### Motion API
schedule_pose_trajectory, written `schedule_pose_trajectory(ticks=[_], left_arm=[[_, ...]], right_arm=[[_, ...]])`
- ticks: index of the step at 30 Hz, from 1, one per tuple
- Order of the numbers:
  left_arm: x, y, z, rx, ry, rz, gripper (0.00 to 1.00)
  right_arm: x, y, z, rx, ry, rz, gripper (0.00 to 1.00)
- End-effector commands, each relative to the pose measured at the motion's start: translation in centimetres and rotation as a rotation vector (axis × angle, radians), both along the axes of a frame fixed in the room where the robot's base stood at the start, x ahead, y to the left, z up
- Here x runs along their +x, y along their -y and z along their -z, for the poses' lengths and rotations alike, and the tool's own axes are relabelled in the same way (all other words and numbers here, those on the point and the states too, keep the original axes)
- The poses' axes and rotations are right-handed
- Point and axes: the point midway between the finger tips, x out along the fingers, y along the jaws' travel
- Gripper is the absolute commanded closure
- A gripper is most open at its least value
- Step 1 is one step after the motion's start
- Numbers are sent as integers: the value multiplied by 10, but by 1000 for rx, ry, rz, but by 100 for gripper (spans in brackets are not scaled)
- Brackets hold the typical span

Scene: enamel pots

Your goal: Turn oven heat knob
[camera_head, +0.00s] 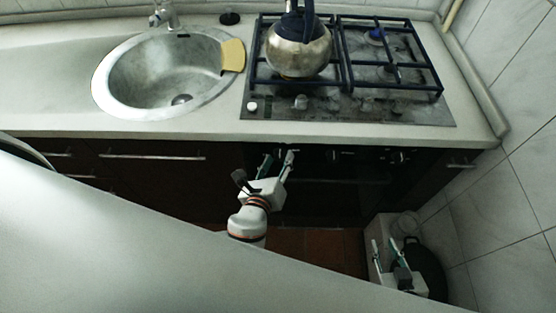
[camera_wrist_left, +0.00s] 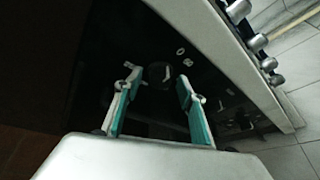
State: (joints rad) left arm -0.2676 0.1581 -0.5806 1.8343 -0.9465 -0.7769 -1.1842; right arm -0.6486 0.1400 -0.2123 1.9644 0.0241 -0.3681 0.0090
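The oven front (camera_head: 340,190) is dark and sits under the counter below the hob. Small oven knobs (camera_head: 333,154) show along its top edge. In the left wrist view a dark round knob (camera_wrist_left: 158,73) sits on the black panel, with white marks beside it. My left gripper (camera_head: 277,160) is in front of the oven's upper left part. Its fingers (camera_wrist_left: 157,88) are spread, with the dark knob seen between their tips. I cannot tell whether they touch it. My right gripper (camera_head: 386,248) is low at the right, fingers apart and empty.
A metal kettle (camera_head: 299,52) stands on the hob grate (camera_head: 395,62). A round sink (camera_head: 160,72) with a yellow cloth or sponge (camera_head: 233,56) is left of it. A tiled wall (camera_head: 520,180) bounds the right. A dark pan-like object (camera_head: 428,268) is near my right gripper.

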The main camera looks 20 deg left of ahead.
Motion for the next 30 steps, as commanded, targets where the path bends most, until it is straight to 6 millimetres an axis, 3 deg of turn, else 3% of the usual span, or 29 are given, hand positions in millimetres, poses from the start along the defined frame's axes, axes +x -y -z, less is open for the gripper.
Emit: schedule_pose_trajectory(ticks=[5,21,30], left_arm=[[-11,0,-2,0,-2,0,60],[-102,3,-32,1,-2,1,60],[-115,3,-37,0,1,0,60]], right_arm=[[-1,1,1,-3,-2,-1,74],[-1,0,1,-1,-2,0,74],[-1,0,1,0,-2,1,74]])
